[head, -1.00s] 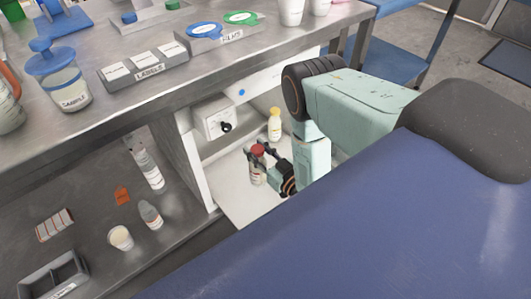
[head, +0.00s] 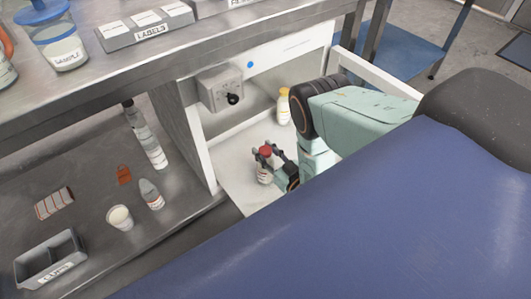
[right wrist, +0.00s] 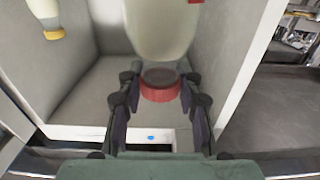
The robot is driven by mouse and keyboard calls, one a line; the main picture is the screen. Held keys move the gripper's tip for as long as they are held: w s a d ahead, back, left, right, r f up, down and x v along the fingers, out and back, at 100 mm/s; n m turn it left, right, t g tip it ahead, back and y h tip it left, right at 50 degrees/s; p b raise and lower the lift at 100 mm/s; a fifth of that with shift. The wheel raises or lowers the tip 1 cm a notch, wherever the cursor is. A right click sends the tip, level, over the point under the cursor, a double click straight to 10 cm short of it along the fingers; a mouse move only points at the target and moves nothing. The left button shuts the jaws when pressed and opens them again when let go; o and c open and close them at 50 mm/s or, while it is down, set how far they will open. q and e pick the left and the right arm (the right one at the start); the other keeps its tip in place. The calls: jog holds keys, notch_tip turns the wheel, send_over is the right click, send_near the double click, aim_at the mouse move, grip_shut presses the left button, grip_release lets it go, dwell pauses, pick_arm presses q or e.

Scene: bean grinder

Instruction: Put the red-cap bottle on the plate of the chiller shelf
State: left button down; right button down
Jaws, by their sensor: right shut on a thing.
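The red-cap bottle (head: 264,176) is pale with a printed label. My right gripper (head: 266,155) is shut on it just below the red cap. In the right wrist view the red cap (right wrist: 159,86) shows between the two fingers (right wrist: 160,105), with the bottle's white body above it in the picture. The chiller shelf has a white plate (head: 235,185) under the bottle. Whether the bottle's base touches the plate or hangs above it I cannot tell. My left gripper is out of view.
A yellow-cap bottle (head: 283,108) stands farther back in the chiller. A grey control box with a black knob (head: 222,88) and a white side wall (head: 197,145) border the opening. Left of it, a lower metal shelf holds a cup (head: 119,217) and bottles.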

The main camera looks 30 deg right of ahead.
jog(key=c, duration=0.9)
grip_release()
